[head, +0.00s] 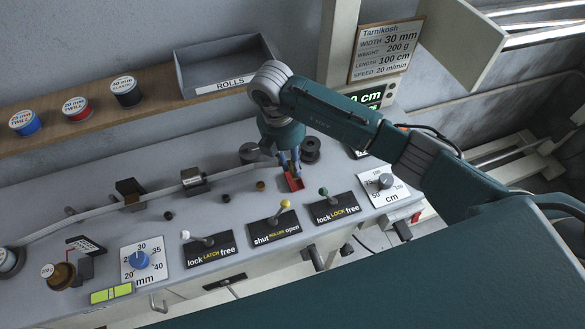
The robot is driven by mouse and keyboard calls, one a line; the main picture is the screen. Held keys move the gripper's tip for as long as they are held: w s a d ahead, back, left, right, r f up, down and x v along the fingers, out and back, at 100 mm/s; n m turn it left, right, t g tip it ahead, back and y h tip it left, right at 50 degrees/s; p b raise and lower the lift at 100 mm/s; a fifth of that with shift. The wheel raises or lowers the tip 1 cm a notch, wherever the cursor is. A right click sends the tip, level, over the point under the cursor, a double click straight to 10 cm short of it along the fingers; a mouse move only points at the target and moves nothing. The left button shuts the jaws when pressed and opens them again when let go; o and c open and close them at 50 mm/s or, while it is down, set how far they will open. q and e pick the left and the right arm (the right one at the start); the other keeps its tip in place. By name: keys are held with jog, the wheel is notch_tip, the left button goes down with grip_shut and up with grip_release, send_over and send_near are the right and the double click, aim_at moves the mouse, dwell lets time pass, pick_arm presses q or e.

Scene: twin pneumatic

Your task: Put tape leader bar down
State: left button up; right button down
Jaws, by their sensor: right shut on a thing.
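My right gripper (290,172) points down over the right part of the grey bench, its fingers closed. A small red piece (294,183) shows right at its fingertips, low over the bench top; I take it for the tape leader bar. I cannot tell whether it touches the bench. A pale tape (95,208) runs from a spool (8,262) at the far left through the guides (130,193) towards the gripper. The fingers hide part of the red piece and the tape's end. My left gripper is not in view.
Dark rollers (310,149) stand just behind the gripper. In front are the yellow-knobbed lever (285,204), the green-knobbed lever (323,191) and the white-knobbed lever (187,235). A cm dial (385,181) lies to the right. A grey ROLLS tray (205,70) and spools sit on the back shelf.

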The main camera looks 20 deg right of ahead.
aim_at(291, 167)
notch_tip(291, 167, down, 4)
jog(key=shift+r+p, duration=0.25)
jog(key=shift+p, duration=0.2)
jog(key=shift+f, duration=0.1)
jog(key=shift+f, duration=0.1)
jog(key=c, duration=1.6)
grip_release()
jog(key=shift+o, duration=0.2)
